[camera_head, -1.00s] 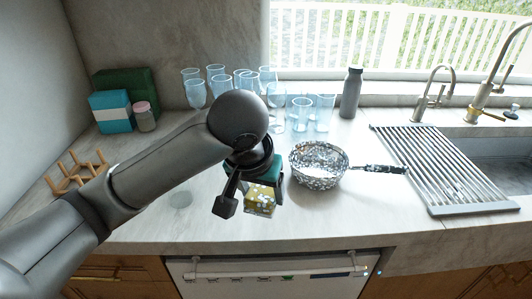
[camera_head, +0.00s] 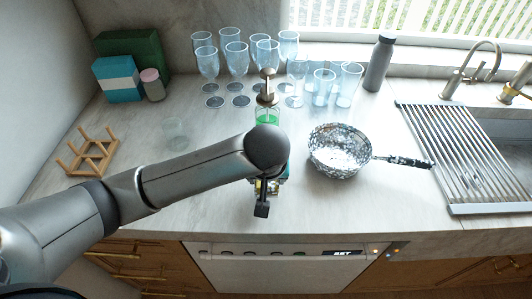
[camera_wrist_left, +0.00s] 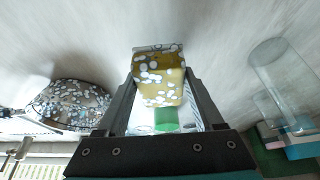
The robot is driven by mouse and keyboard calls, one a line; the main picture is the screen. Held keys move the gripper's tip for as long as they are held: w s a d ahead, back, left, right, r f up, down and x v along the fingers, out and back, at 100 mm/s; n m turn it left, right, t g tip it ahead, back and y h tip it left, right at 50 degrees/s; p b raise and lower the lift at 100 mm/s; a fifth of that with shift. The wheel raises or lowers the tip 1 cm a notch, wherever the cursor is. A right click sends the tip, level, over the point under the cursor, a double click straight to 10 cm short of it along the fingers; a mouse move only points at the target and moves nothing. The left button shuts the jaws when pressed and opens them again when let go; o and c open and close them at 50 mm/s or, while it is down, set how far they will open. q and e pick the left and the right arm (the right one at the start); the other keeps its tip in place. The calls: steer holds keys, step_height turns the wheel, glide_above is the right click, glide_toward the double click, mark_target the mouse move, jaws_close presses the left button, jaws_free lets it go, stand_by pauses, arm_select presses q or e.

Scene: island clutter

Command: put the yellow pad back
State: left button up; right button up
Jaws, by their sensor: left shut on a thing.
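The yellow pad (camera_wrist_left: 160,88), a small block with white spots, sits between the two fingers of my left gripper (camera_wrist_left: 160,78) in the left wrist view. The gripper is shut on it. In the head view my left gripper (camera_head: 266,190) is over the front middle of the counter, left of the speckled pan. Only a small part of the pad (camera_head: 259,187) shows there, and my arm hides the rest. I cannot tell its exact height above the counter. My right gripper is in neither view.
A dispenser with green liquid (camera_head: 267,114) stands just behind my arm. Several glasses (camera_head: 236,58) stand behind it. A clear glass (camera_head: 175,132) and wooden rack (camera_head: 92,155) are left.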

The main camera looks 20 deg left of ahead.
arm_select(q)
steer(key=w+a, duration=0.1)
steer(key=w, duration=0.2)
steer(key=w+a, duration=0.1)
steer(key=w, duration=0.2)
steer(key=w+b, duration=0.1)
steer(key=w, duration=0.2)
steer(key=shift+w+a, duration=0.4)
steer(key=shift+f, duration=1.75)
steer(key=o, duration=1.2)
steer(key=shift+f, duration=0.1)
steer(key=p+v, duration=0.2)
steer(key=v, duration=1)
steer(key=shift+w, duration=0.1)
